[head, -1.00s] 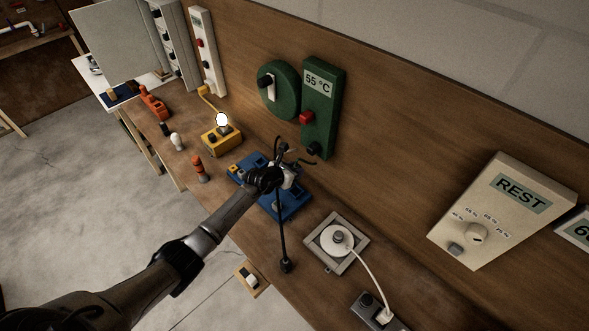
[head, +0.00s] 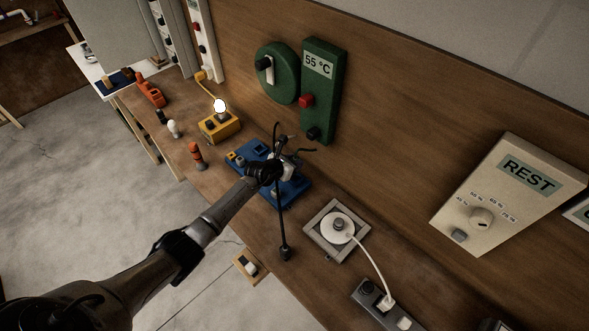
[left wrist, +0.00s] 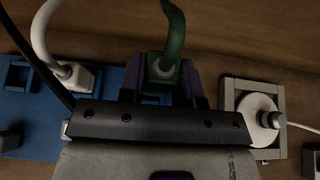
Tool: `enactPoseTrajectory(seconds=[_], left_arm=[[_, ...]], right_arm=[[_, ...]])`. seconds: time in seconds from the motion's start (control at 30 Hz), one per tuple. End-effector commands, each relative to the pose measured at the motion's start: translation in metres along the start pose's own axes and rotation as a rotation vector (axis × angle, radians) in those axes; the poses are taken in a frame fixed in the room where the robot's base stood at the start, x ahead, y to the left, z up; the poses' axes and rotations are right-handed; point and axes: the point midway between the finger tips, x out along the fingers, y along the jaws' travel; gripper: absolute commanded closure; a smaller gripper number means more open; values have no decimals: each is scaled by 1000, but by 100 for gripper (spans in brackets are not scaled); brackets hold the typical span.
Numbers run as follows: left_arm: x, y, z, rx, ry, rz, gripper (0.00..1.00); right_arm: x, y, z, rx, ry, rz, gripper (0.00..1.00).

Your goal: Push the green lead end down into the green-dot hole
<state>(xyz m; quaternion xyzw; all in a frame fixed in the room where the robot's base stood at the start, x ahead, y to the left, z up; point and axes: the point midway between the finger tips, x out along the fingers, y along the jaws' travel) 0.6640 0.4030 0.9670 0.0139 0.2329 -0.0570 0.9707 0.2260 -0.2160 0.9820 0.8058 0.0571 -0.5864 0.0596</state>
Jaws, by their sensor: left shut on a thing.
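My left gripper (head: 287,170) is over the blue base (head: 299,196) on the bench. In the left wrist view, its two fingers (left wrist: 162,82) are shut on the green lead end (left wrist: 164,68), whose green cable rises from the top. The blue base also shows in the left wrist view (left wrist: 22,105), behind and left of the gripper. The green-dot hole cannot be made out; the gripper covers that part of the base. I cannot tell whether the lead end touches the base. My right gripper is not in view.
A white plug with a white cable (left wrist: 72,75) stands on the blue base, left of my fingers. A grey-framed round white fitting (head: 337,229) is to the right. A yellow box with a lit bulb (head: 219,127) stands further back. The wooden wall rises close behind.

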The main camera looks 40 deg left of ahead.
Motion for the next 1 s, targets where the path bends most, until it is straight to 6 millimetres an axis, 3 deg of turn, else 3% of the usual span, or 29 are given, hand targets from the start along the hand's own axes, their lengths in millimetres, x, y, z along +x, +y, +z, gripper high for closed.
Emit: enactPoseTrajectory(seconds=[0.37, 1.0], left_arm=[[1, 0, -2, 0, 0, 0, 100], [12, 0, -23, 1, 0, 1, 100]], right_arm=[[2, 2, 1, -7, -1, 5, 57], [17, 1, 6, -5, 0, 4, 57]])
